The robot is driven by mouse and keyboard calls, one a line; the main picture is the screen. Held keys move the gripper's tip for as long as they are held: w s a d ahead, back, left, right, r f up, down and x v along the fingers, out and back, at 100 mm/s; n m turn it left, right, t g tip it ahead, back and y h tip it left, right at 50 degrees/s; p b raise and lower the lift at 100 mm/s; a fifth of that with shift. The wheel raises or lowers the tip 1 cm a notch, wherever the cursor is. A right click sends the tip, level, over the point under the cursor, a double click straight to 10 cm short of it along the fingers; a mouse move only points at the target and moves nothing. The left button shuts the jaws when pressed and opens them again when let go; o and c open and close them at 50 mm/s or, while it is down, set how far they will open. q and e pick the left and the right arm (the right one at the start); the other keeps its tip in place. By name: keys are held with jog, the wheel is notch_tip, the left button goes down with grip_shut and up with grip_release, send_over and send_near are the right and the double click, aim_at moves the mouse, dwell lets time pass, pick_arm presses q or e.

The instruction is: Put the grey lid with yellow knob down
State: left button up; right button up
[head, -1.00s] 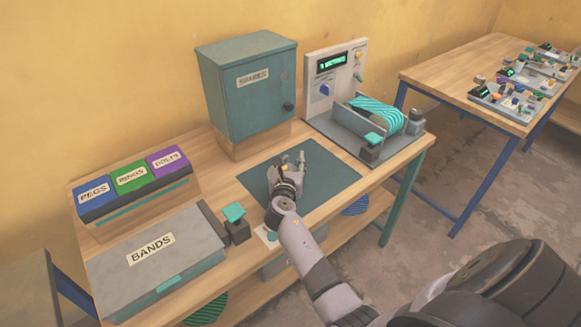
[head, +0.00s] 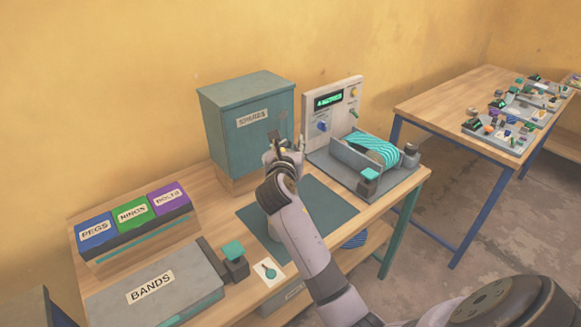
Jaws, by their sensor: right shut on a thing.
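My right gripper (head: 285,148) is raised over the far part of the dark green mat (head: 316,206), in front of the blue-grey cupboard (head: 240,150). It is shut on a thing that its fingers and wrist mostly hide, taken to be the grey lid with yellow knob. No yellow knob shows clearly at the hand. I cannot tell from this view how far the hand is from the cupboard door. My left gripper is not in view.
The press panel (head: 313,128) and its tray with a teal striped roll (head: 371,150) stand to the right. Blue, green and purple bins (head: 133,217) and the BANDS box (head: 150,287) are at left. A white card (head: 268,271) lies at the front edge. The mat looks clear.

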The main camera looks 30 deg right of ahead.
jog(key=g+h+b, duration=0.1)
jog(key=b, duration=1.1)
send_over(323, 212)
notch_tip(323, 212, down, 7)
jog(key=shift+w+d+f+m+b, duration=0.1)
jog(key=shift+f+m+b, duration=0.25)
jog(key=shift+m, duration=0.15)
notch_tip(323, 212, down, 15)
jog(key=shift+r+b, duration=0.1)
jog(key=shift+b, duration=1)
jog(key=shift+c, duration=0.2)
jog(key=shift+f+b, duration=0.5)
jog(key=shift+f, duration=1.65)
